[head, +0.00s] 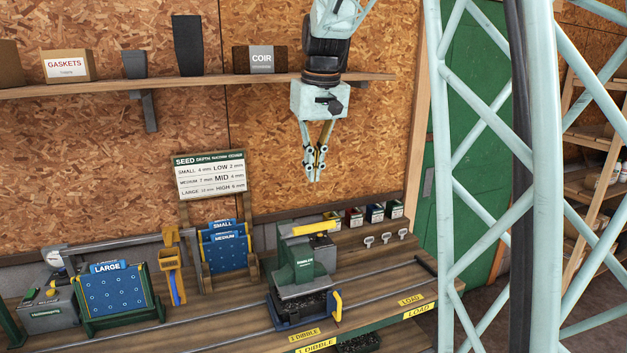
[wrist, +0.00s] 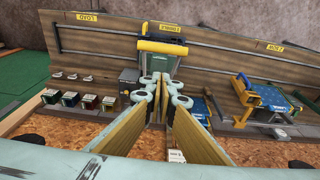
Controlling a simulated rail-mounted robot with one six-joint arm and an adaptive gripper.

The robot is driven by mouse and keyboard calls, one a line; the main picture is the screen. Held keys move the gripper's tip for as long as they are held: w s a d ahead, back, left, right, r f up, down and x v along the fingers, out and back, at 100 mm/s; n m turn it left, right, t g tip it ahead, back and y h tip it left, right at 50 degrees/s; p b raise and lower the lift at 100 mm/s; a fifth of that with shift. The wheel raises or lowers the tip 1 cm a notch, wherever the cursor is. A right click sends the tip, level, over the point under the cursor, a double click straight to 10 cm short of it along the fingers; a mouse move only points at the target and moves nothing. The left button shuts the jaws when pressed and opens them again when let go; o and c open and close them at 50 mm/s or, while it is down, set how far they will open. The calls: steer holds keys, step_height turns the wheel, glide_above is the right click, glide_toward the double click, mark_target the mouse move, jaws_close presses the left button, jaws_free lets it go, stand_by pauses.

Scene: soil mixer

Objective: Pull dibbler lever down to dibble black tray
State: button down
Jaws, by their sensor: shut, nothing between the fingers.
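The green dibbler (head: 296,262) stands on the bench between the yellow DIBBLE labels and the back wall. Its yellow lever (head: 312,228) lies roughly level across the top. A black tray (head: 303,303) filled with dark soil sits under the dibbler, in a blue carriage (head: 288,323) with a yellow handle. My gripper (head: 313,178) hangs above the dibbler, pointing down, apart from the lever and empty. Its fingertips are together. In the wrist view the lever (wrist: 165,47) shows beyond my gripper (wrist: 163,82); the black tray is mostly hidden there.
Blue dibble plates marked LARGE (head: 108,292) and MEDIUM (head: 226,254) stand left of the dibbler. Seed boxes (head: 374,213) and small scoops (head: 386,238) lie to its right. A shelf (head: 220,82) runs along the wall behind my arm. The air around my gripper is clear.

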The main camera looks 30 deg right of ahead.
glide_above(304, 232)
steer(key=w+d, duration=0.4)
step_height(304, 232, down, 9)
steer(key=s+f, duration=0.2)
steer(key=f, duration=0.1)
steer(key=shift+s, duration=0.15)
steer(key=shift+s+f, duration=0.1)
steer(key=shift+s, duration=0.1)
steer(key=shift+s+a+f+b, duration=0.15)
steer(key=shift+f+b, duration=0.15)
steer(key=shift+b, duration=0.4)
steer(key=shift+s+f+t, duration=0.1)
steer(key=shift+s+t, duration=0.05)
steer(key=shift+t, duration=0.15)
